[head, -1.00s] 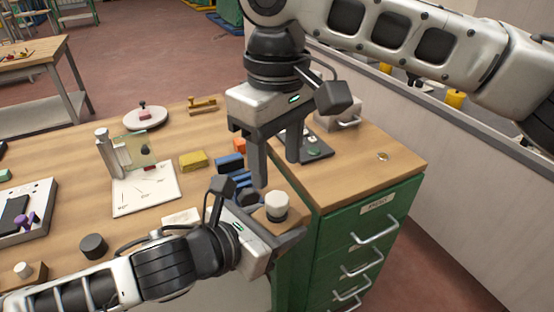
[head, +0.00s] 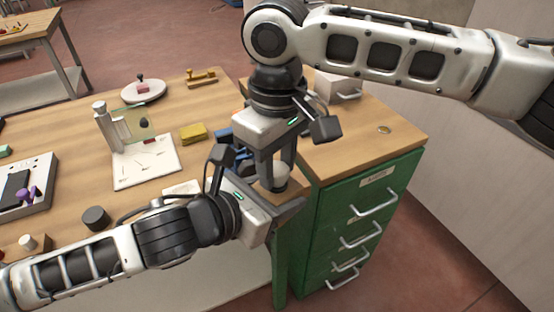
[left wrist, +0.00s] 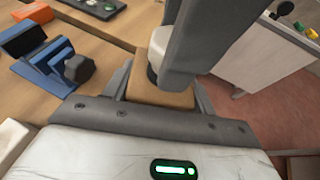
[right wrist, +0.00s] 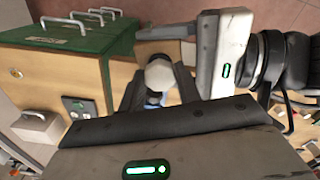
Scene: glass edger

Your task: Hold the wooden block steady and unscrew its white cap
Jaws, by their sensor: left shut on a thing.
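The wooden block (head: 291,194) is clamped between the fingers of my left gripper (head: 278,202), at the table's right front. It also shows in the left wrist view (left wrist: 158,92), with a finger on each side. The white cap (head: 281,178) sits upright on the block, partly hidden by my right gripper's fingers. My right gripper (head: 277,172) points down over it, fingers apart on either side of the cap. In the right wrist view the cap (right wrist: 160,76) lies between the fingertips; contact is unclear.
A green drawer cabinet (head: 365,215) with a wooden top stands right of the grippers. Blue parts (left wrist: 45,62) lie close to my left gripper.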

